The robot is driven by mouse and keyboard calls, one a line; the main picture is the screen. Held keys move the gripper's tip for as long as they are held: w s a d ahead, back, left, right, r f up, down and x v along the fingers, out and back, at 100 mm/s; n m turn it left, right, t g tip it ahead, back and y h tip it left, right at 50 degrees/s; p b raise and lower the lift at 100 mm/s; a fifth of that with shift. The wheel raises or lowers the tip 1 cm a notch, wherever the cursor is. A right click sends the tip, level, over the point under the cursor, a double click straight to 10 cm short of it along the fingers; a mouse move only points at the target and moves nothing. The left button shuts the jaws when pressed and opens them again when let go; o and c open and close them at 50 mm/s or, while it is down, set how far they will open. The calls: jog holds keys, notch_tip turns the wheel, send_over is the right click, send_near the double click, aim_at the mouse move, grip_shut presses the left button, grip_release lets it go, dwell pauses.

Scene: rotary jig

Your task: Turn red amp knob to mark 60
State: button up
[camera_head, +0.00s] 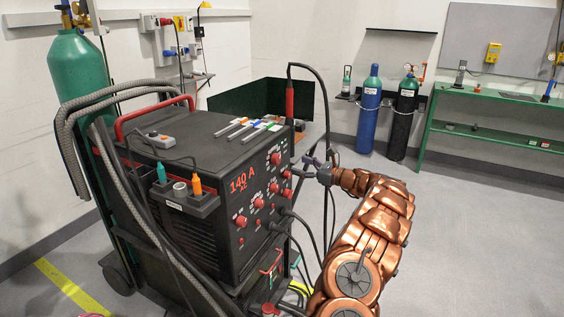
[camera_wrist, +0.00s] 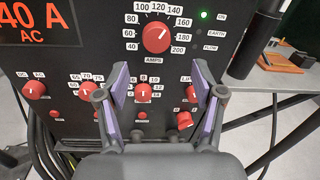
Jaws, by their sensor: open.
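The red amp knob (camera_wrist: 157,38) sits on the black front panel of the welder, ringed by white marks from 40 to 200 above the word AMPS. Its pale pointer line seems to lean up and right; the exact mark is hard to read. The 60 mark (camera_wrist: 130,33) is at the knob's left. In the head view the amp knob (camera_head: 276,158) is the upper one on the panel. My gripper (camera_wrist: 160,80) is open and empty, its purple-padded fingers below the amp knob in the wrist view and apart from it. It shows small in the head view (camera_head: 313,165).
Several other red knobs, including a middle one (camera_wrist: 143,91) and a lower right one (camera_wrist: 184,119), sit below. The red display (camera_head: 241,184) reads 140 A AC. A torch cable (camera_head: 325,105) hangs beside the panel. Floor right of my arm is clear.

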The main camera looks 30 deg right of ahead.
aim_at(279, 160)
jog(key=x, duration=0.3)
jog(key=p+x, duration=0.1)
jog(key=x, duration=0.3)
jog(key=shift+a, duration=0.3)
jog(key=shift+w, duration=0.25)
jog(key=c, duration=1.1)
